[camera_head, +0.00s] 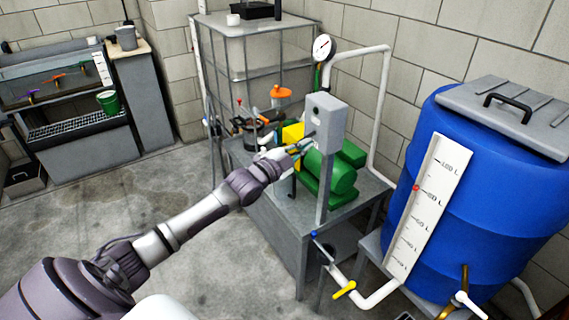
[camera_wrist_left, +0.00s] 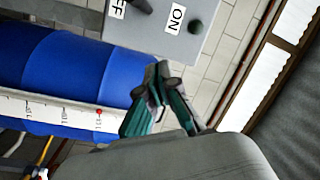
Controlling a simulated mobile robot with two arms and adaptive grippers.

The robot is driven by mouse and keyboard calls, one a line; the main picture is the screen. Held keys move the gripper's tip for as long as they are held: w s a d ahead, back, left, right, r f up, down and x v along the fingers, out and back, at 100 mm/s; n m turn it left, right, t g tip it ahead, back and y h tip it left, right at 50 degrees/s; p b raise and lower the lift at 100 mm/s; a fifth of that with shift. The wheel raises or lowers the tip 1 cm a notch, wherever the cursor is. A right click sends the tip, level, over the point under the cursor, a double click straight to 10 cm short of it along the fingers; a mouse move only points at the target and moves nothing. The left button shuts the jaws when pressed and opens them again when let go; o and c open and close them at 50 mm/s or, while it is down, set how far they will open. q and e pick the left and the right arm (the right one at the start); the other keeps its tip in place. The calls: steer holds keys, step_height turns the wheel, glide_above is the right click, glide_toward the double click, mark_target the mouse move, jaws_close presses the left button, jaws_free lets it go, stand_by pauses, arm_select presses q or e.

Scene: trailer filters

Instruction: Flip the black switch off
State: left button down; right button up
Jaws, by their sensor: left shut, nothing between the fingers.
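The grey switch box (camera_head: 325,120) stands on a post by the green pump in the head view. In the left wrist view the box (camera_wrist_left: 150,33) is at the top, with an ON label (camera_wrist_left: 176,19) and a partly cut-off OFF label (camera_wrist_left: 117,8). The black switch (camera_wrist_left: 143,5) shows between the labels, cut by the top edge; I cannot tell its setting. My left gripper (camera_head: 304,146) is shut and empty, close to the box's front face. Its fingers (camera_wrist_left: 158,82) appear below the box in the wrist view; contact is unclear. My right gripper is out of view.
The green pump (camera_head: 330,172) sits on a grey metal table (camera_head: 290,215) behind the gripper. A blue barrel (camera_head: 490,200) with a white scale stands right. A pressure gauge (camera_head: 322,47) and white pipe (camera_head: 382,110) rise behind.

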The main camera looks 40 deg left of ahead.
arm_select(q)
steer(key=s+a+f+b, duration=0.1)
steer(key=s+a+f, duration=0.1)
steer(key=s, duration=0.5)
steer(key=shift+a+f, duration=0.2)
steer(key=shift+a, duration=0.05)
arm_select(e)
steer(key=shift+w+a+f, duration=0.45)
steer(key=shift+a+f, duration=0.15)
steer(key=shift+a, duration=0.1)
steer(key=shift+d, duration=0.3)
